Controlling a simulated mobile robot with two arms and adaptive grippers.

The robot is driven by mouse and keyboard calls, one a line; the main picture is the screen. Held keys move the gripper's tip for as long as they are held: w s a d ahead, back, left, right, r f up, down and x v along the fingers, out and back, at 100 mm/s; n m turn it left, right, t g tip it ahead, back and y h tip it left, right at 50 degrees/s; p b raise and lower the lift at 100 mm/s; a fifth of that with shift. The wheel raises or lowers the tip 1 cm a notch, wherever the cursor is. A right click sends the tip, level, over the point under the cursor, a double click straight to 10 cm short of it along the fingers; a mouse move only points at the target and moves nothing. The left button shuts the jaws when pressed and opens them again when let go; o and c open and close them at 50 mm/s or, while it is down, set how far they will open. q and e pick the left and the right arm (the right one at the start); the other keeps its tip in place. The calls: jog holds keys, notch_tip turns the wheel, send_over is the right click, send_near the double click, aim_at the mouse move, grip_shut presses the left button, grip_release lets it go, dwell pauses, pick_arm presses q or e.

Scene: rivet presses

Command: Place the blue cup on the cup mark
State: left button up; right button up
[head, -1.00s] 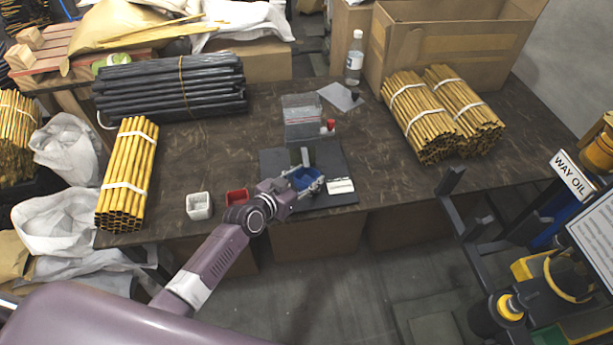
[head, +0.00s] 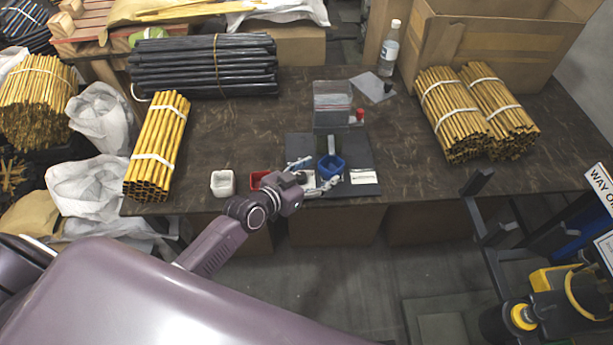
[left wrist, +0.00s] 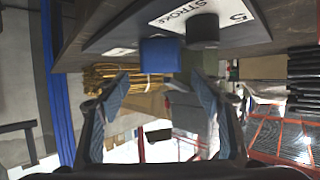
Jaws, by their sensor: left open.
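The blue cup (head: 331,167) stands on the dark plate (head: 367,189) at the front of the table. My left gripper (head: 314,175) is open, its fingers on the near-left side of the cup. In the left wrist view the fingers (left wrist: 160,95) are wide apart with nothing held. There the blue cup (left wrist: 160,53) lies past the fingertips, beside a dark cylinder (left wrist: 203,31) and a white label reading STROKE 5 (left wrist: 232,12). I cannot make out the cup mark; the gripper covers part of the plate. My right gripper is not in view.
A red cup (head: 258,180) and a white cup (head: 223,184) stand left of the plate, the red one close to my arm. A white label (head: 363,177) lies right of the blue cup. Table right of the plate is clear.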

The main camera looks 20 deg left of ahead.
pick_arm(q)
jog(key=v, duration=0.5)
jog(key=shift+s+a+r, duration=0.15)
jog(key=shift+s, duration=0.1)
